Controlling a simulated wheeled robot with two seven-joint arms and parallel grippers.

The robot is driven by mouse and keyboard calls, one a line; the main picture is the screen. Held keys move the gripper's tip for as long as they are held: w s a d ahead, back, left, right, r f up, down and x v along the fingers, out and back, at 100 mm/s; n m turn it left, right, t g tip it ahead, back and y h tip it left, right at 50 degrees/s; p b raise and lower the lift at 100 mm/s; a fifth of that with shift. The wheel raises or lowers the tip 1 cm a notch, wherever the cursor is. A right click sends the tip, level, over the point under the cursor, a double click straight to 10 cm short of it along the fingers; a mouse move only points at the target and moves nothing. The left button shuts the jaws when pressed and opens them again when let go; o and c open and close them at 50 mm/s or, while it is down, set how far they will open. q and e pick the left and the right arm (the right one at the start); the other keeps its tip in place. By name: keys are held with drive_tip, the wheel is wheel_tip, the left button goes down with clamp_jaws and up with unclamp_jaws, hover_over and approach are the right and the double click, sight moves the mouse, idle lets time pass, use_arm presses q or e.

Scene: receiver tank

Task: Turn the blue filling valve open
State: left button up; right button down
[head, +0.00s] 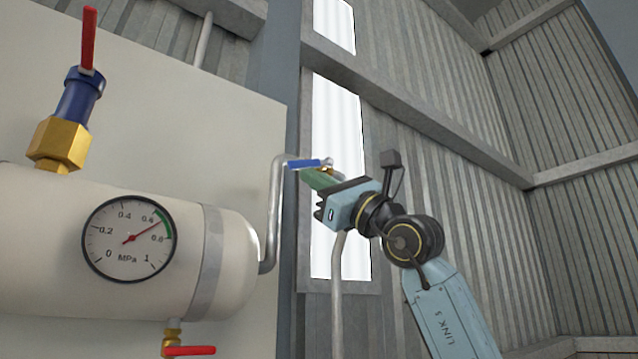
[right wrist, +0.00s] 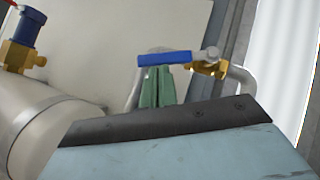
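The blue handle (head: 304,163) of the filling valve lies nearly level at the top of a grey pipe, right of the tank. In the right wrist view the blue handle (right wrist: 165,60) points left from its brass valve body (right wrist: 207,68). My right gripper (head: 312,176) is just below the handle. Its green fingers (right wrist: 156,84) are together, with their tips at the handle's lower edge. I cannot tell whether they touch it. No handle shows between the fingers. My left gripper is not in view.
The white tank (head: 60,290) with a pressure gauge (head: 128,240) stands at left; the needle points a little past 0.6. A red-handled valve (head: 88,40) is above it and a red lever (head: 190,351) below. A grey pipe (head: 274,215) bends up beside the tank.

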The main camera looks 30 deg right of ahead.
drive_tip(key=shift+s+a+r, duration=0.15)
drive_tip(key=shift+a+r, duration=0.65)
drive_tip(key=shift+r, duration=0.1)
drive_tip(key=shift+a, duration=0.15)
drive_tip(key=shift+f+b, duration=0.3)
drive_tip(key=shift+f, duration=0.05)
drive_tip(key=s+f+b, duration=0.7)
drive_tip(key=f, duration=0.3)
drive_tip(key=shift+d+b, duration=0.3)
drive_tip(key=shift+b, duration=0.1)
